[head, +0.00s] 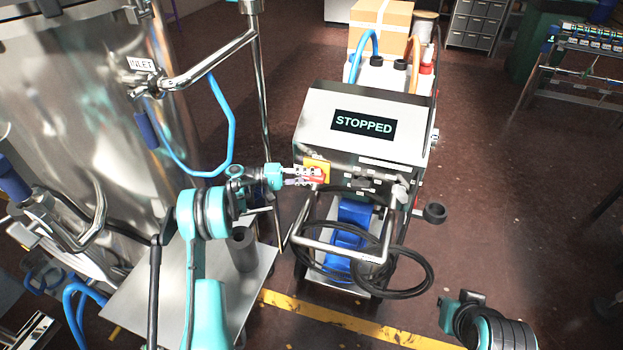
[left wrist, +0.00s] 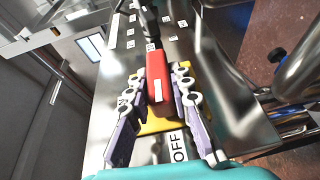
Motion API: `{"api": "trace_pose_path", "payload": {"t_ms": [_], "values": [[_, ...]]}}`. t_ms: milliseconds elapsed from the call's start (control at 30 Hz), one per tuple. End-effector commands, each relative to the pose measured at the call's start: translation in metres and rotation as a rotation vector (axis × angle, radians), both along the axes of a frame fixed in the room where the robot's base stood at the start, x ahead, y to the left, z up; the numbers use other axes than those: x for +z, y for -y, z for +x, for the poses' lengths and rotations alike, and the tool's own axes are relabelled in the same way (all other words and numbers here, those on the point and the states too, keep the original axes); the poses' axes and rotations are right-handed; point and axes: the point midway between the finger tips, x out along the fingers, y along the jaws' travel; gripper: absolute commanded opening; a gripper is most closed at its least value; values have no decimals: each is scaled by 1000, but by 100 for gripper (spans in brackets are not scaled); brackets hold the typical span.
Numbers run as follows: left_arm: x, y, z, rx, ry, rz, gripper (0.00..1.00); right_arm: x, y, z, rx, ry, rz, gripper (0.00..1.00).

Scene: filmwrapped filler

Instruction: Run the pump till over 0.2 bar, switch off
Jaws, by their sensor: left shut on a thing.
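The pump cart's steel cabinet (head: 345,150) stands in the middle of the head view. Its display (head: 363,125) reads STOPPED. A red switch handle (head: 317,174) sits on a yellow plate on the left of its front panel. My left gripper (head: 300,176) reaches it from the left and is shut on the red handle. In the left wrist view, the gripper's fingers (left wrist: 166,90) lie on both sides of the red handle (left wrist: 157,78), with an OFF label (left wrist: 177,146) below it. The blue pump (head: 350,235) is under the cabinet.
A large steel tank (head: 90,120) with an INLET label (head: 141,63) and a blue hose (head: 229,130) stands at left. A bent cart handle (head: 340,247) and black cable loops (head: 420,290) project before the cart. Open floor lies to the right.

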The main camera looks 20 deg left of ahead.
Motion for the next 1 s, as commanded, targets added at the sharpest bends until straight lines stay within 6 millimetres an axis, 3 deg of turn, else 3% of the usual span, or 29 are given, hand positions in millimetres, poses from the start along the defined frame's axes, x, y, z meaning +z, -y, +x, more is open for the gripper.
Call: {"api": "trace_pose_path", "payload": {"t_ms": [700,733,800,1000], "values": [[-1,0,0,0,-4,-77,0,-2,0,0,0,0,0,0],[-1,0,0,0,-4,-77,23,-2,0,0,0,0,0,0],[-1,0,0,0,-4,-77,41,-2,0,0,0,0,0,0],[-1,0,0,0,-4,-77,41,-2,0,0,0,0,0,0]]}}
